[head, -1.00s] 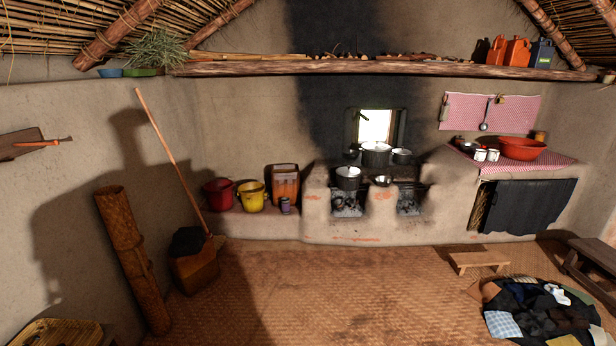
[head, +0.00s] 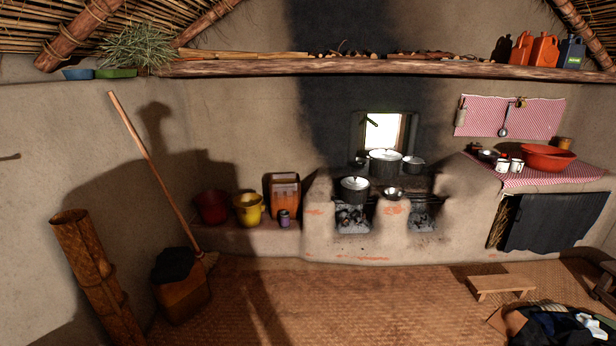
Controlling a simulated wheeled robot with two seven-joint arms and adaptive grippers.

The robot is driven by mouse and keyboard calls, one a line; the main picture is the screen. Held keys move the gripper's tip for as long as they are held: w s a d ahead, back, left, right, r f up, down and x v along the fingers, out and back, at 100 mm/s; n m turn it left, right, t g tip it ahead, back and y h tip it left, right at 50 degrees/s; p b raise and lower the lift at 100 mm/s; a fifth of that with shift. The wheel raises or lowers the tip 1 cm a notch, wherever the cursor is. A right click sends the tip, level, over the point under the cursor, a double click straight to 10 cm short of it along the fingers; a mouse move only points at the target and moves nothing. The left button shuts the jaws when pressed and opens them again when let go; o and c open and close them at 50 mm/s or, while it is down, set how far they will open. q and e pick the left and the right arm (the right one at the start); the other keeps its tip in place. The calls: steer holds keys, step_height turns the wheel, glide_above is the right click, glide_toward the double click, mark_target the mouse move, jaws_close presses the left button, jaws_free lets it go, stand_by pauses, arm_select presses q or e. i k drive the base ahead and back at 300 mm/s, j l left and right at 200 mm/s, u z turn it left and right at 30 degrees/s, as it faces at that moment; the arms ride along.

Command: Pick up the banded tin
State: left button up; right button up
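A small dark purple tin with a lighter band (head: 284,219) stands upright on the low mud ledge left of the hearth. It is in front of the orange container (head: 285,195) and to the right of the yellow bucket (head: 248,208). It is small in the picture, so its details are hard to make out. Neither of my grippers shows in the head view.
A red bucket (head: 211,207) shares the ledge. The mud hearth (head: 318,224) with several pots stands right of the tin. A leaning pole (head: 152,170) and a brown box (head: 182,297) stand at left. A low stool (head: 500,283) is at right. The woven floor (head: 330,300) before the ledge is clear.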

mark_target(285, 220)
steer(key=i, duration=3.85)
